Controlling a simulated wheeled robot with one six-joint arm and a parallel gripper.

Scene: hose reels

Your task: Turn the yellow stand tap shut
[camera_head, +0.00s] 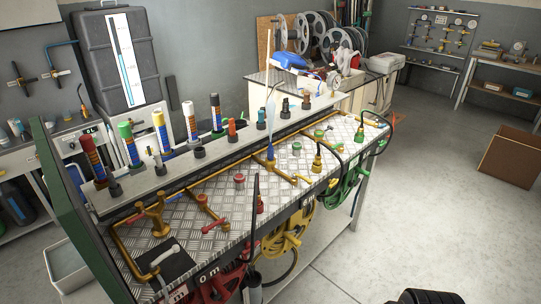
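A workbench with a chequered metal top (185,238) carries brass pipes and several small valves. A brass-yellow upright fitting (154,216) stands at its near left. A smaller yellow fitting (318,160) with a dark stem stands near the front right edge. I cannot tell for sure which of these is the yellow stand tap, nor how its handle is turned. A red lever (216,225) and a green-topped fitting (297,148) stand between and around them. My gripper cannot be made out in this view.
Yellow (283,240) and green (344,190) hose reels hang along the bench's front. Coloured cylinders, one yellow (161,130), stand on the raised back shelf. A cardboard box (510,155) sits at the right.

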